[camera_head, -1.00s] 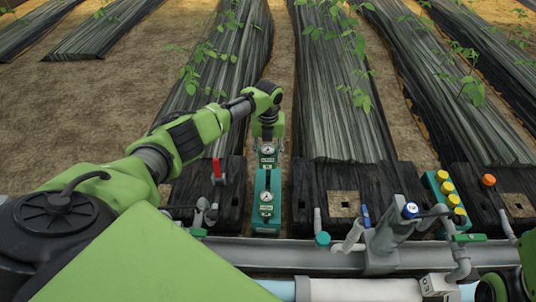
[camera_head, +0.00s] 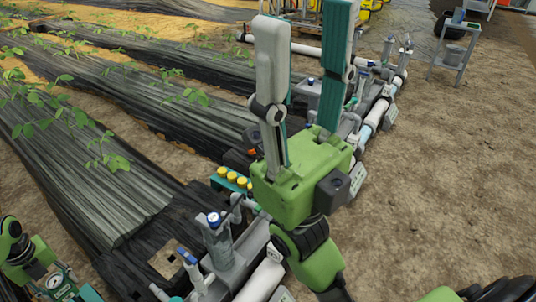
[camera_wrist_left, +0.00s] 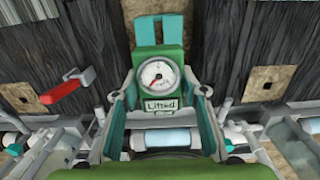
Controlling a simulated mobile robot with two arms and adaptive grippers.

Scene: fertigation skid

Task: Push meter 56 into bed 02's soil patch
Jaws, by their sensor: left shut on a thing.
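My left gripper (camera_wrist_left: 162,105) is shut on a green meter (camera_wrist_left: 155,55) with a round white dial. Its label text is not readable as a number. Square soil patches show in the wrist view, one at the left (camera_wrist_left: 22,83) and one at the right (camera_wrist_left: 264,82). In the head view, a soil patch (camera_head: 165,262) lies in a dark board. I cannot tell which is bed 02's. My right gripper (camera_head: 303,20) is open and empty, fingers pointing up.
A red-handled valve (camera_wrist_left: 70,85) stands left of the meter. Grey pipework with a blue-capped fitting (camera_head: 214,219) and a block of yellow caps (camera_head: 232,178) line the bed ends. Bare ground lies at the right, with a small grey stand (camera_head: 452,45).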

